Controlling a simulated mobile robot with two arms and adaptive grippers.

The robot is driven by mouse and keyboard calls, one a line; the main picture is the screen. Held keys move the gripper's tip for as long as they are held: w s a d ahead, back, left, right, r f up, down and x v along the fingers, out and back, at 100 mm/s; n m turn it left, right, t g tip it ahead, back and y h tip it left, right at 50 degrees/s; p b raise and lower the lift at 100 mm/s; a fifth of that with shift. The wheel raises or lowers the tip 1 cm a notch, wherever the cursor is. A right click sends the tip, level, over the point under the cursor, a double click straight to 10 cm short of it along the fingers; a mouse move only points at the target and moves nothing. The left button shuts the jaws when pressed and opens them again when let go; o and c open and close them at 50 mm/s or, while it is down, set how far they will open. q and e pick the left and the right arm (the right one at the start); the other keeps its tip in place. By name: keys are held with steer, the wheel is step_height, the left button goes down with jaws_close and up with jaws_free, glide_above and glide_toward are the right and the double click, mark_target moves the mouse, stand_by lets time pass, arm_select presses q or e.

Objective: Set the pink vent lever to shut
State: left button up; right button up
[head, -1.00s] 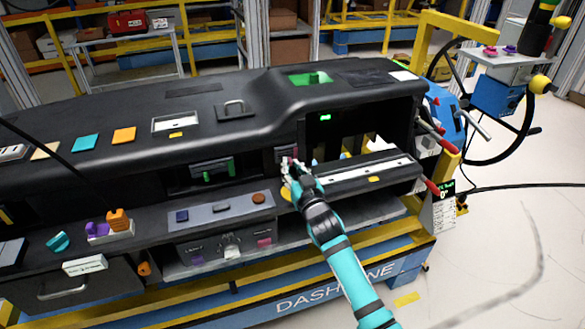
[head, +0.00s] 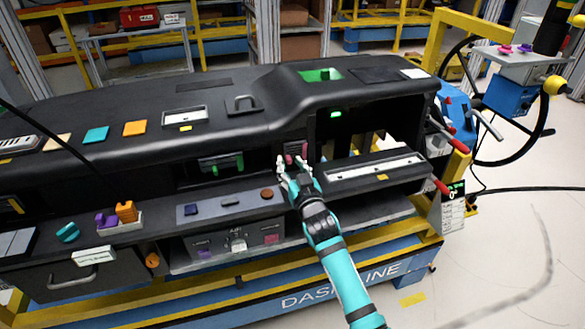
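The pink vent lever (head: 290,159) is a small pink piece on the dark vent (head: 295,147) in the dashboard's front, just left of the large opening. My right gripper (head: 292,164) is right in front of the vent, with its pale fingertips spread apart around the lower part of the lever. The fingers partly hide the lever, and I cannot tell whether they touch it. The lever's exact setting is too small to tell. My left gripper is out of view.
A vent with a green lever (head: 213,166) is further left. A shelf with a control strip (head: 230,203) juts out below. An open drawer-like flap (head: 370,174) sits close to the right of my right gripper.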

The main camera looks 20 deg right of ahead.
steer(key=s, duration=1.2)
steer(key=shift+d, duration=0.25)
steer(key=s+a+f+n+g, duration=0.1)
steer(key=s+f+g, duration=0.15)
steer(key=f, duration=0.95)
steer(key=s+f+g, duration=0.2)
steer(key=f+g, duration=0.1)
steer(key=f, duration=0.9)
steer(key=s+f+g, duration=0.2)
steer(key=s+f, duration=0.3)
steer(key=f, duration=0.3)
steer(key=s+f+g, duration=0.2)
steer(key=s+f, duration=0.3)
steer(key=f, duration=0.3)
steer(key=s+d+f+g, duration=0.2)
steer(key=s+f, duration=0.4)
steer(key=s, duration=0.5)
steer(key=s+d+f+g, duration=0.2)
steer(key=s+f, duration=0.4)
steer(key=s, duration=0.5)
steer(key=s+d+f+n+g, duration=0.1)
steer(key=s+d+f+g, duration=0.2)
steer(key=s+f, duration=0.3)
steer(key=s, duration=0.5)
steer(key=shift+s+f+h, duration=0.3)
steer(key=shift+s, duration=0.05)
steer(key=shift+g, duration=0.25)
